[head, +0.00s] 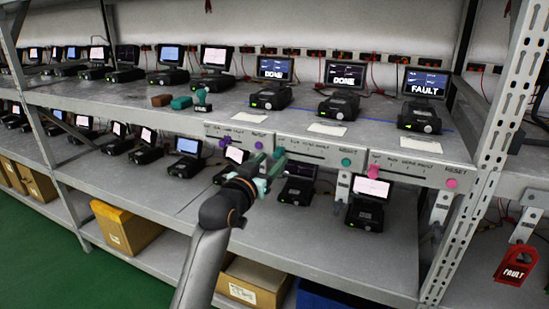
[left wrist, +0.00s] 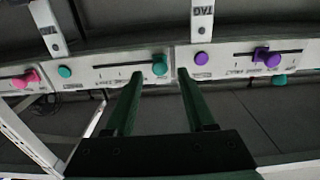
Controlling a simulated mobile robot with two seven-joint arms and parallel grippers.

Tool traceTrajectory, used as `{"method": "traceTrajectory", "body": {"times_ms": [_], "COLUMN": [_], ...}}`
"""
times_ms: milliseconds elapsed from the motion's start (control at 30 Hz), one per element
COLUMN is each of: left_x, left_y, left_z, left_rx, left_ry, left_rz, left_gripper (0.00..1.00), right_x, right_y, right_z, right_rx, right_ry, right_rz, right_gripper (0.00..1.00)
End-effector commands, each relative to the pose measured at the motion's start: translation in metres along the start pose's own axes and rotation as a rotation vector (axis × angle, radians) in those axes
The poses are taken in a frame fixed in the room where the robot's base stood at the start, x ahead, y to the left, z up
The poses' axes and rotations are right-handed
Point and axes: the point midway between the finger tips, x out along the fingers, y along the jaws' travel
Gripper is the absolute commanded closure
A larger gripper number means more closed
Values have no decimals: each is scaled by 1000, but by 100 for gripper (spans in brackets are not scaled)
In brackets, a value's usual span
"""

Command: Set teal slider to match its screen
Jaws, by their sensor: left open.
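The teal slider knob (head: 280,153) is at the left end of its slot in the head view, on the middle panel (head: 312,152) of the shelf edge. My left gripper (head: 267,164) is open in front of it. In the left wrist view, the teal knob (left wrist: 160,66) lies just ahead of and between the two fingertips of the gripper (left wrist: 160,78), with a gap on both sides. The screen above the middle panel (head: 343,76) reads DONE; its smaller marks are too small to read. My right gripper is not in view.
A round teal button (head: 346,162) is on the same panel's right. Purple (head: 224,143) and pink (head: 374,170) sliders sit on the neighbouring panels. A purple button (left wrist: 201,58) is close to one fingertip. Small devices stand on the lower shelf (head: 320,230) behind my arm.

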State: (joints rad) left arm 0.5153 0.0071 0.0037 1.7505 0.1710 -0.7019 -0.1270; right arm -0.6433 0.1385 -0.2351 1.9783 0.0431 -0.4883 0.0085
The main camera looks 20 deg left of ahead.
Motion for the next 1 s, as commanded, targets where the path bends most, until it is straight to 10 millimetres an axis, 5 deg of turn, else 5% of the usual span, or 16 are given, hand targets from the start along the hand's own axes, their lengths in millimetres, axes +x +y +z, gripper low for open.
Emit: {"method": "traceTrajectory", "body": {"times_ms": [233, 633, 1000], "left_x": [23, 28, 28], "left_y": [0, 0, 0], "left_z": [0, 0, 0], "left_rx": [-1, -1, -1], "left_ry": [0, 0, 0], "left_rz": [1, 0, 0], "left_gripper": [45, 45, 87], "right_x": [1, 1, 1], "right_y": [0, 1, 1], "right_z": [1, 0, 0], "right_rx": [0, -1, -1], "right_ry": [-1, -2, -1], "right_rz": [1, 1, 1], "right_gripper": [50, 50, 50]}}
